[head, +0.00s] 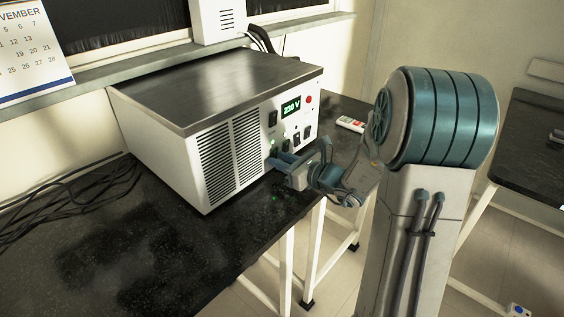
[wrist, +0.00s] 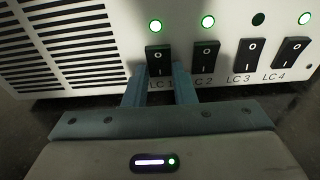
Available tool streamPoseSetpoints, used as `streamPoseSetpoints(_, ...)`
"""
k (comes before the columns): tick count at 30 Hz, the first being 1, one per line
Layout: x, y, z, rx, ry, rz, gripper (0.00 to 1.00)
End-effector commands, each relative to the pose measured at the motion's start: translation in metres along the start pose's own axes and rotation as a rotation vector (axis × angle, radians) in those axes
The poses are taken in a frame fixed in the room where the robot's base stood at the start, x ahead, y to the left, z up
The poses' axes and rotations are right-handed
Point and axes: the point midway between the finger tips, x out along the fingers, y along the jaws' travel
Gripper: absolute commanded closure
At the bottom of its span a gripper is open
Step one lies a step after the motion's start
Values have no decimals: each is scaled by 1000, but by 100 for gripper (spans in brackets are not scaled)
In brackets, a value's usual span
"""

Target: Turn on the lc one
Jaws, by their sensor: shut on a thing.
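The LC 1 switch (wrist: 159,58) is a black rocker on the front of a white power unit (head: 235,160), leftmost in a row marked LC 1 to LC 4. In the head view my gripper (head: 272,160) reaches the lower front of the unit and hides this switch.
Beside it are the LC 2 (wrist: 205,55), LC 3 (wrist: 247,54) and LC 4 (wrist: 290,52) switches. The LC 2 and LC 4 lamps are green; the LC 3 lamp (wrist: 258,19) is dark. A display (head: 291,107) reads 230 V. Cables (head: 85,195) lie on the black bench.

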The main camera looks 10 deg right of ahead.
Motion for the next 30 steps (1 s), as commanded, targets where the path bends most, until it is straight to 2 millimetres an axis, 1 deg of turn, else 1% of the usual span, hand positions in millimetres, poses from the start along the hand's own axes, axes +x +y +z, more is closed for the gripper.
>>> streamPoseSetpoints(1,0,0,-1,1,1,0,71)
streamPoseSetpoints(2,0,0,-1,1,1,0,67)
streamPoseSetpoints(10,-1,0,0,1,1,0,67)
streamPoseSetpoints(14,-9,-1,0,0,0,-3,67)
streamPoseSetpoints(17,-25,-1,1,1,1,-5,67)
streamPoseSetpoints(24,-80,-1,1,1,1,-5,67)
streamPoseSetpoints(30,-118,0,0,1,1,-4,67)
